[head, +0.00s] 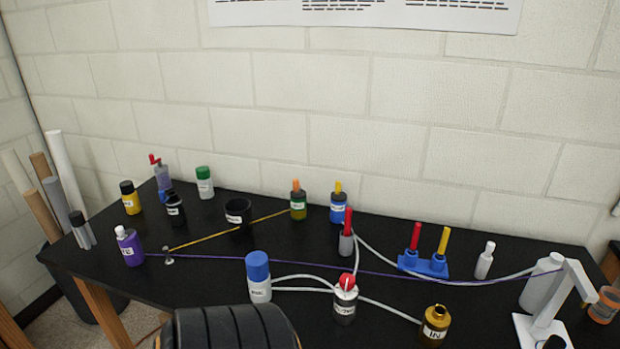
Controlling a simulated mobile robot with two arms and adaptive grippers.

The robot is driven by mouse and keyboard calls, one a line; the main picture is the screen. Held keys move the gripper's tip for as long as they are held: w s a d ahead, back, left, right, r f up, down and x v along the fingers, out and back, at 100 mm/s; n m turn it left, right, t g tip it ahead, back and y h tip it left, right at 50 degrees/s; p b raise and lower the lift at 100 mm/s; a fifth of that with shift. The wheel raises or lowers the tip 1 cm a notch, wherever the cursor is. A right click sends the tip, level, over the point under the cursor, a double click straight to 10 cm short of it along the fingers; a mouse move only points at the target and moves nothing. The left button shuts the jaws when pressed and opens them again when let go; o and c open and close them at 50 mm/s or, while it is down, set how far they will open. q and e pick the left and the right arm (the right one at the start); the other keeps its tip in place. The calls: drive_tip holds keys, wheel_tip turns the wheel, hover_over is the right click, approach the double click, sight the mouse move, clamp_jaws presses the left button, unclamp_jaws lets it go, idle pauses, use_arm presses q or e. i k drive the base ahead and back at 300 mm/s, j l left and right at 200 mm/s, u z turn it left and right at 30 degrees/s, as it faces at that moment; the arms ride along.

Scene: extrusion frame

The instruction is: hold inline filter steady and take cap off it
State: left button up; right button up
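A short dark grey and metallic cylinder (345,307) with a white label stands near the front middle of the black table in the head view. White tubes run up to it from the left and right, so it looks like the inline filter, but its label is too small to read surely. A red cap (346,281) sits on its top. Neither of my grippers can be made out in this view.
A blue-capped white bottle (259,284) stands close left of the cylinder, a brass container (434,325) to its right. A grey bottle with a red top (346,240) stands behind. A black ribbed object (235,328) fills the front edge. A white stand (552,310) is at right.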

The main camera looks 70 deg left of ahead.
sight(261, 292)
drive_tip(key=u, duration=2.5)
drive_tip(key=k+z, duration=0.15)
drive_tip(key=k+l, duration=0.05)
